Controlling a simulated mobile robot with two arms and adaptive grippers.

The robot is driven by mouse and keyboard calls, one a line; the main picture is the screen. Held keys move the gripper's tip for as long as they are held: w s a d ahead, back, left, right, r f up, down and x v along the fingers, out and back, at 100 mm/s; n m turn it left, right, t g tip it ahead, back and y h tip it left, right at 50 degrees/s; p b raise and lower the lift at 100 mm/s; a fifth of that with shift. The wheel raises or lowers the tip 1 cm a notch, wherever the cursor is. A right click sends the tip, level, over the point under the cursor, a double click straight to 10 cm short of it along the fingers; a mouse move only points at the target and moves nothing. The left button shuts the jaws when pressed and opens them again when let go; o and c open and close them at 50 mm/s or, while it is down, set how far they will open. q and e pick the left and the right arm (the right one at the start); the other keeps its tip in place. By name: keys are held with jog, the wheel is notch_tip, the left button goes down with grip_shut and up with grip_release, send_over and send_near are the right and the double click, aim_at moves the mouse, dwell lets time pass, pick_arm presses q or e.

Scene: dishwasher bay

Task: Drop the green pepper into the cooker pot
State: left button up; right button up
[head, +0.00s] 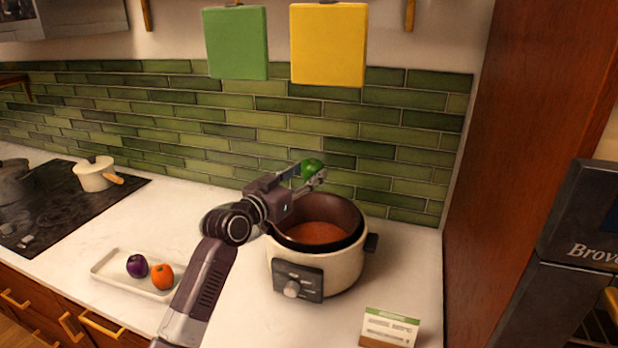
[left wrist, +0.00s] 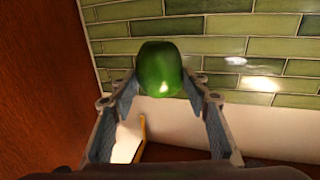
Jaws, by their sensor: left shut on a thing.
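The green pepper (head: 312,169) is held between the fingers of my left gripper (head: 309,177), high over the back part of the cooker pot. In the left wrist view the pepper (left wrist: 161,69) sits between the two fingertips. The cooker pot (head: 345,268) is white with a dark inner bowl, a reddish-brown content inside and a dial panel on its front. It stands open on the counter. My left arm comes in from the left and hides part of its left rim. My right gripper does not show.
A white tray (head: 103,271) with a purple vegetable (head: 137,265) and an orange one (head: 162,277) lies left of my arm. A small card (head: 389,327) stands front right of the cooker. A tall wooden panel (head: 540,130) bounds the right. A hob (head: 60,205) with pots is far left.

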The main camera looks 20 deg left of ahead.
pick_arm(q)
jog(key=shift+a+f, duration=0.15)
jog(key=shift+f, duration=0.05)
jog(key=f+b, duration=0.1)
jog(key=f, duration=0.1)
jog(key=f+b, duration=0.1)
jog(key=b, duration=0.1)
jog(key=f+b, duration=0.1)
jog(key=f, duration=0.1)
jog(key=shift+s+a+f+b, duration=0.1)
jog(key=shift+a+f+b, duration=0.2)
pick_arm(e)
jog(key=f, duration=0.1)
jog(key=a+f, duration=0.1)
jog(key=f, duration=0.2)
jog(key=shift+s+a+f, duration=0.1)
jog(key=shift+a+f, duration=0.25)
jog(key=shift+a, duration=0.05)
pick_arm(q)
jog(key=o, duration=1.3)
jog(key=shift+d, duration=0.1)
jog(key=v, duration=1.2)
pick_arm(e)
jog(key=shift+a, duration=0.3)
